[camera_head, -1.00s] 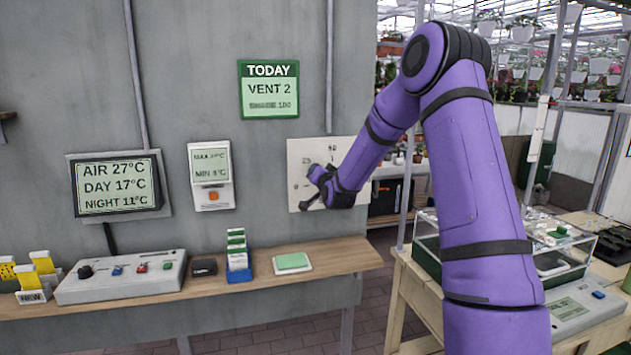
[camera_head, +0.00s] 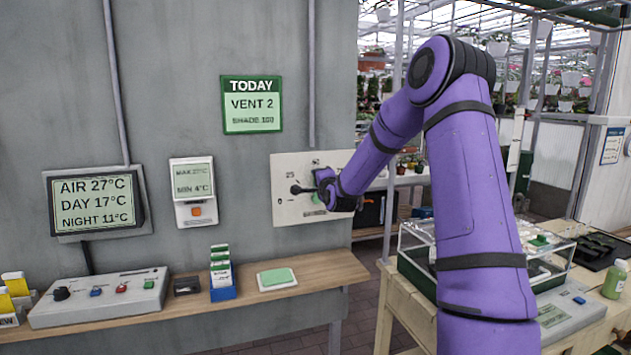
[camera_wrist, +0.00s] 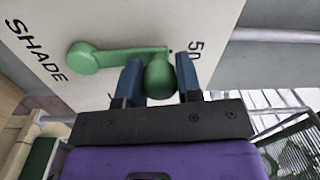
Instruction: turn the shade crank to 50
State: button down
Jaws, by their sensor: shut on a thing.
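The shade crank is green, and its hub (camera_wrist: 84,58) and arm show in the wrist view on a white plate marked SHADE. Its arm points right, and its round knob (camera_wrist: 160,82) lies near the printed 50 (camera_wrist: 195,50). My gripper (camera_wrist: 160,70) is shut on the knob, with one dark blue finger on each side. In the head view my gripper (camera_head: 322,188) is at the white plate (camera_head: 290,212) on the grey wall. It hides much of the crank there. A bit of green shows below it.
A green TODAY sign (camera_head: 252,104) reads VENT 2 and, blurred, SHADE 100. A wooden shelf (camera_head: 240,298) with a control box (camera_head: 97,297) runs below the plate.

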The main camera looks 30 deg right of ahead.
jog(key=shift+d, duration=0.2)
dwell(0.4)
jog(key=c, duration=0.8)
grip_release()
jog(key=shift+s, duration=0.1)
jog(key=v, duration=1)
jog(key=shift+s+a+f, duration=0.1)
jog(key=shift+s+a, duration=0.05)
jog(key=shift+s, duration=0.2)
